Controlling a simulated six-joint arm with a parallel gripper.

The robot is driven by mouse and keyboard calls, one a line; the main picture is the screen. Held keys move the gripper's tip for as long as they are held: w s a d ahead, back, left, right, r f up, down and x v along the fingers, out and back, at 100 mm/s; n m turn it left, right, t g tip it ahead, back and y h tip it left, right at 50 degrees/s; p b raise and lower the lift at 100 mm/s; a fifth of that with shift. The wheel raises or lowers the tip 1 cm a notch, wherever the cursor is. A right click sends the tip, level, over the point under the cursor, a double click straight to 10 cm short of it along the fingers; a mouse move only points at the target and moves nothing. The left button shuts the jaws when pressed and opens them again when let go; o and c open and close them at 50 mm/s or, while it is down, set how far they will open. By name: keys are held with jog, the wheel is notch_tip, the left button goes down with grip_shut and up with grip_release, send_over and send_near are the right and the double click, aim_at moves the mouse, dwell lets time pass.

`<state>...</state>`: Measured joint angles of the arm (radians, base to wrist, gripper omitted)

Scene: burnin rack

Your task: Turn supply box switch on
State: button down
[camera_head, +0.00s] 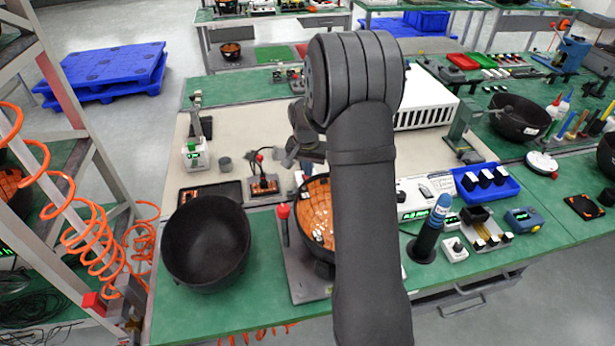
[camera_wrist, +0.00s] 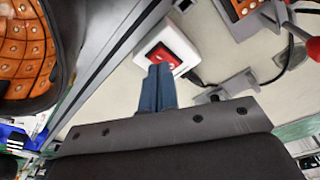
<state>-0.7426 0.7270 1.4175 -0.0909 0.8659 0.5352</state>
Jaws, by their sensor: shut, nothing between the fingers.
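A small white box with a red switch face (camera_wrist: 170,52) lies ahead of my gripper in the wrist view, which I take as the supply box. My gripper (camera_wrist: 158,70) is shut and empty, its two blue fingers pressed together. The fingertips overlap the near edge of the red face; I cannot tell whether they touch it. The switch's rocker position is too small to read. In the head view my arm covers much of this area, and the box cannot be clearly made out.
A black bowl with an orange studded lining (camera_head: 318,205) stands close by; it also shows in the wrist view (camera_wrist: 25,45). A grey fixture with a red-knobbed lever (camera_head: 263,183) stands left of my wrist. An empty black bowl (camera_head: 205,243) sits at front left.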

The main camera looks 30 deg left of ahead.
jog(key=shift+f, duration=0.85)
dwell(0.5)
jog(key=shift+r, duration=3.55)
jog(key=shift+f, duration=0.1)
notch_tip(320, 180, down, 7)
jog(key=shift+r, duration=0.1)
